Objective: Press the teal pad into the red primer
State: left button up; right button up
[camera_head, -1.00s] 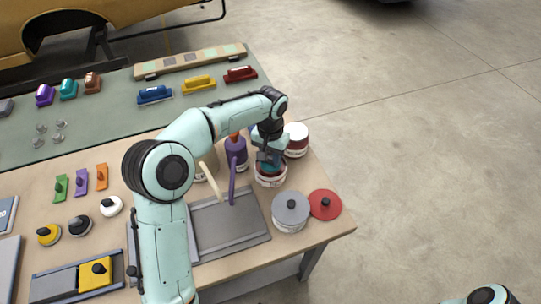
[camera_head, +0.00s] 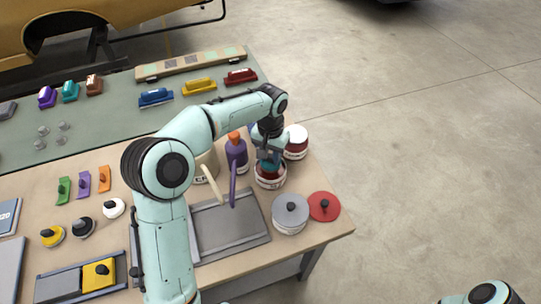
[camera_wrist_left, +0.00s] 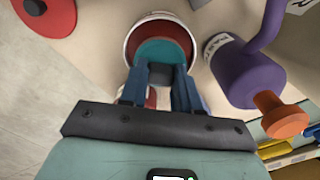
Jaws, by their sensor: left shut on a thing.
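The open can of red primer (camera_head: 270,183) stands near the right end of the bench. In the left wrist view its white rim (camera_wrist_left: 128,42) surrounds red primer. My left gripper (camera_head: 269,156) points down over this can and is shut on the teal pad (camera_wrist_left: 160,49) by its dark grip. The round teal pad lies within the can's opening, with red showing around its far side. I cannot tell how deep it sits or whether it touches the primer. The fingers hide the near part of the pad. My right gripper is out of view.
A purple bottle with an orange cap (camera_head: 236,152) stands close left of the can. Another can (camera_head: 296,142) stands behind it. A grey tray (camera_head: 228,228) lies to the left.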

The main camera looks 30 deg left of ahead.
aim_at(271, 155)
pick_arm(q)
jog(key=shift+w+r+p, duration=0.1)
jog(key=shift+r+p, duration=1)
jog(key=shift+r, duration=1.3)
jog(key=shift+f, duration=0.1)
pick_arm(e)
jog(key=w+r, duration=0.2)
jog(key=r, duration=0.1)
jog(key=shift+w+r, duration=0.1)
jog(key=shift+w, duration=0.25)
